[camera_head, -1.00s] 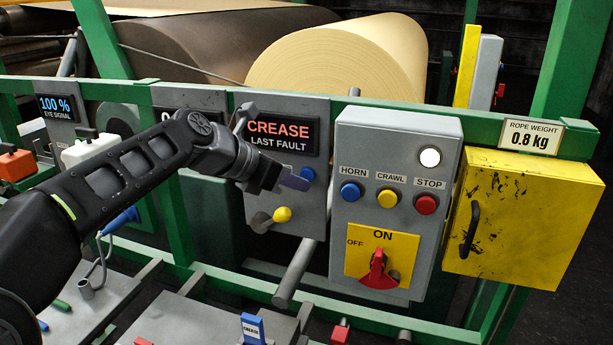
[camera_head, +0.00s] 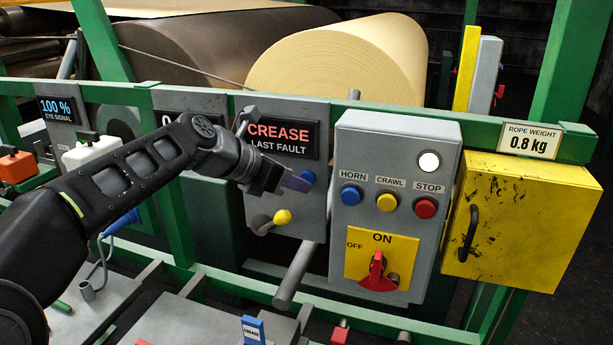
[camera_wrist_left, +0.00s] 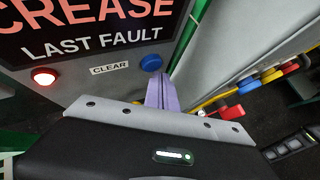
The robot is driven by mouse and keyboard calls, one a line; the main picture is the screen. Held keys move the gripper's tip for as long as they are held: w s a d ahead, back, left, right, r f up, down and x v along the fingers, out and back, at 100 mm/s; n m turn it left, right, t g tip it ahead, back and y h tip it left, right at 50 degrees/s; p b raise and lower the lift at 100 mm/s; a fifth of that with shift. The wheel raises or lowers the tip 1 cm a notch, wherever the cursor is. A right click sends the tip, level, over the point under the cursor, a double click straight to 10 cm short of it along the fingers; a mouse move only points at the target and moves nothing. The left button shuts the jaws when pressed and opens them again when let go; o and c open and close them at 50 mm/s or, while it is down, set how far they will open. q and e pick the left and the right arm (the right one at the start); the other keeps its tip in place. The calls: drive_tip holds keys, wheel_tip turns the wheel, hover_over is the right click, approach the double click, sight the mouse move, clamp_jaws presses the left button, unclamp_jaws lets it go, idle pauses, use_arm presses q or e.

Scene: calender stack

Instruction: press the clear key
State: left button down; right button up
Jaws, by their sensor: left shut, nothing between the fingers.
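The clear key is a round blue button (camera_wrist_left: 151,62) to the right of the CLEAR label (camera_wrist_left: 109,68) on a grey panel, under the CREASE LAST FAULT display (camera_head: 282,137). My right gripper is not in view.
A lit red lamp (camera_wrist_left: 43,76) sits left of the CLEAR label. A yellow-knobbed lever (camera_head: 282,216) is below the button. To the right are a grey control box (camera_head: 350,140) with a red rotary switch (camera_head: 377,272) and a yellow box (camera_head: 530,220). A green rail (camera_head: 480,125) runs across.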

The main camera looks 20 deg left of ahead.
use_arm(q)
drive_tip(key=shift+w+p, duration=0.5)
idle(0.8)
drive_tip(key=shift+s, duration=0.85)
drive_tip(key=shift+s, duration=0.15)
drive_tip(key=s+b, duration=0.1)
drive_tip(key=s, duration=0.3)
drive_tip(key=shift+s+d, duration=0.15)
drive_tip(key=shift+s, duration=0.2)
idle(0.8)
